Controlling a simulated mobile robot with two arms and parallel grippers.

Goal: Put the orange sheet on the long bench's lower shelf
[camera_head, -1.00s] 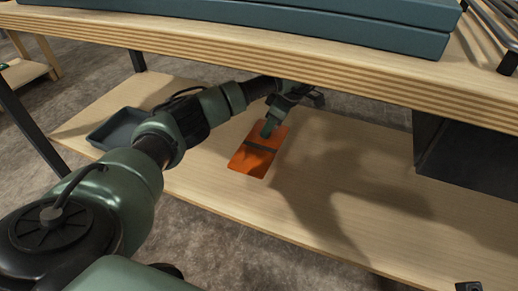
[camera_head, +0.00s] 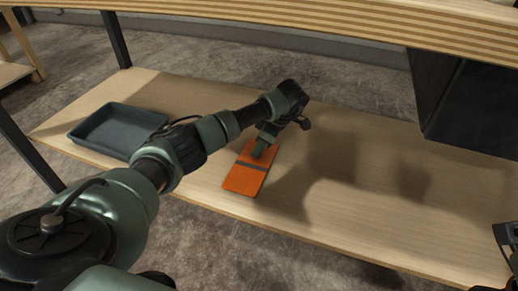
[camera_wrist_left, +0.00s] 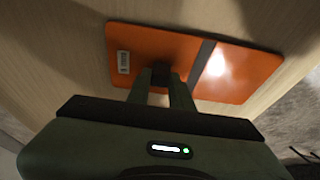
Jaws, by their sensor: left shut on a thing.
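The orange sheet (camera_head: 243,179) is a flat panel with a dark grey band across it, above or on the pale wooden lower shelf (camera_head: 330,222). It lies nearly parallel to the shelf; I cannot tell whether it touches it. In the left wrist view the sheet (camera_wrist_left: 147,45) also shows a small white label. My left gripper (camera_head: 262,150) is shut on the sheet, and its fingers (camera_wrist_left: 162,78) reach its near edge in the wrist view. Part of my right gripper (camera_head: 508,242) shows at the right edge; its jaws are not clear.
A dark blue-grey tray (camera_head: 115,132) stands on the shelf to the left. A dark box (camera_head: 465,105) hangs under the bench top (camera_head: 300,22) at the right. Dark legs (camera_head: 117,40) stand at the left end.

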